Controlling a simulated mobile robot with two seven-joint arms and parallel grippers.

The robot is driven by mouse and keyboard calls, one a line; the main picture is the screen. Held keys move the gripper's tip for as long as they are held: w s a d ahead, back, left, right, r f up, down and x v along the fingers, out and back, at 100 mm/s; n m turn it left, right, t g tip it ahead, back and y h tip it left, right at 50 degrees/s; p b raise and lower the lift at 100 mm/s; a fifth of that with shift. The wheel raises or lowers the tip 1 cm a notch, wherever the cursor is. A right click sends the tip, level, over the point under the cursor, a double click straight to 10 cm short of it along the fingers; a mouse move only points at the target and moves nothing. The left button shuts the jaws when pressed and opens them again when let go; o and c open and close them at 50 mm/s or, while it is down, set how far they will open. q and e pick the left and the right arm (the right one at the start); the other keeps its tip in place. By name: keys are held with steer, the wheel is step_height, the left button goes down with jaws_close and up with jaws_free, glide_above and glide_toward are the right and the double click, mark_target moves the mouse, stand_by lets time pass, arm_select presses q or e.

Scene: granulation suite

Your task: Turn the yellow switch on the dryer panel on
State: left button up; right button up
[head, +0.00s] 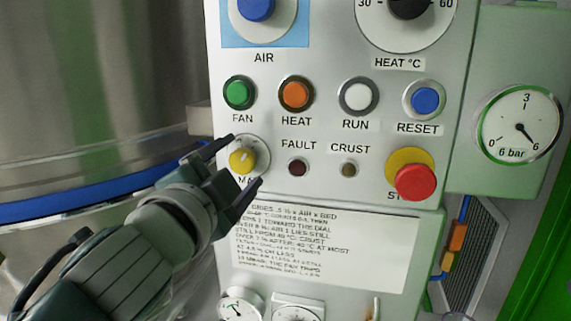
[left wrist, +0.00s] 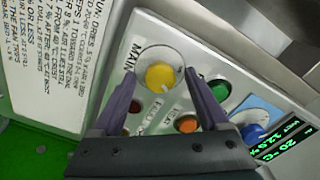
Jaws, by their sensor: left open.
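The yellow switch (head: 242,160) is a round knob on a pale plate at the left edge of the dryer panel (head: 330,140), below the green FAN button. A pale mark shows near its upper edge. Its label starts "MA"; the rest is hidden behind my left gripper in the head view. My left gripper (head: 247,163) is open, with one finger above left of the knob and one below right. In the left wrist view the yellow switch (left wrist: 160,76) sits between the fingertips of the open gripper (left wrist: 160,85). I cannot tell whether the fingers touch it. My right gripper is not in view.
Close by are the green FAN button (head: 239,93), orange HEAT button (head: 296,94), and dark FAULT lamp (head: 298,167). A red stop button (head: 415,181) is further right. An instruction sheet (head: 325,246) is below. A steel vessel (head: 95,70) stands at left.

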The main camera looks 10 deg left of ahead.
arm_select(q)
steer(key=s, duration=1)
steer(key=shift+a, duration=0.2)
